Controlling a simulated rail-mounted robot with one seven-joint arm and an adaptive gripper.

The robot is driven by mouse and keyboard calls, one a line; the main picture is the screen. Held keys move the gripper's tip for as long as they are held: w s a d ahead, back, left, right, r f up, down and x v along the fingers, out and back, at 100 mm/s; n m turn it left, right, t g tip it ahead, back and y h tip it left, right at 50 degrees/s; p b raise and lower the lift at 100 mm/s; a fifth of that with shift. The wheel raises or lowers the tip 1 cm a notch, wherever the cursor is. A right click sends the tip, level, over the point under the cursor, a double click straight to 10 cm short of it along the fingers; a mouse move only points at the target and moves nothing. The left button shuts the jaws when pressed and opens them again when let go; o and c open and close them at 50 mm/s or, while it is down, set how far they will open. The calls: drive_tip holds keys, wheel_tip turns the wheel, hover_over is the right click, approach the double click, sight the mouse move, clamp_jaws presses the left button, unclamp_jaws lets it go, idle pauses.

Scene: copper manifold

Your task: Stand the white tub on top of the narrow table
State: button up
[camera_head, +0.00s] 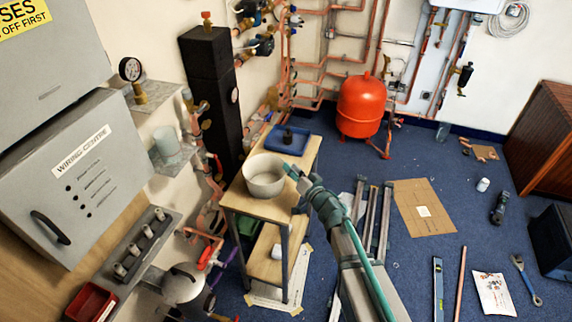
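The white tub (264,187), round and open-topped, is upright at the narrow table (262,208), over the left part of its wooden top. I cannot tell whether its base rests on the top or hangs just above it. My gripper (291,171) is at the tub's right rim, with my arm reaching in from the lower right. The fingers are too small and too overlapped to show whether they are shut on the rim. The tub looks empty inside.
A blue tray (287,141) with a dark object fills the far end of the tabletop. A lower shelf (264,262) holds a small white item (277,251). A black column (211,95) and copper pipes stand close behind. A red tank (362,103) stands further back.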

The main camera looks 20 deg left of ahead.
drive_tip(key=v, duration=0.7)
drive_tip(key=w+d+f+m+t+h, duration=0.1)
drive_tip(key=w+d+f+m+h, duration=0.15)
drive_tip(key=d+f+h, duration=0.75)
drive_tip(key=s+d+f+m+g+h, duration=0.1)
drive_tip(key=s+d+f+g+h, duration=0.1)
drive_tip(key=s+d+f, duration=0.5)
drive_tip(key=s+d+f+m+g+h, duration=0.1)
drive_tip(key=s+d+f+g+h, duration=0.15)
drive_tip(key=d+f, duration=0.75)
drive_tip(key=s+d+f+g+h, duration=0.1)
drive_tip(key=s+d+f+g, duration=0.3)
drive_tip(key=s, duration=0.5)
drive_tip(key=s+d+f+g, duration=0.2)
drive_tip(key=s+f+g, duration=0.3)
drive_tip(key=s, duration=0.4)
drive_tip(key=s+a+f+n+g+y, duration=0.1)
drive_tip(key=s+g, duration=0.5)
drive_tip(key=s, duration=1.1)
drive_tip(key=shift+s+a+f+n+y+b, duration=0.35)
drive_tip(key=shift+n+y, duration=0.1)
drive_tip(key=shift+y, duration=0.1)
drive_tip(key=shift+d, duration=0.1)
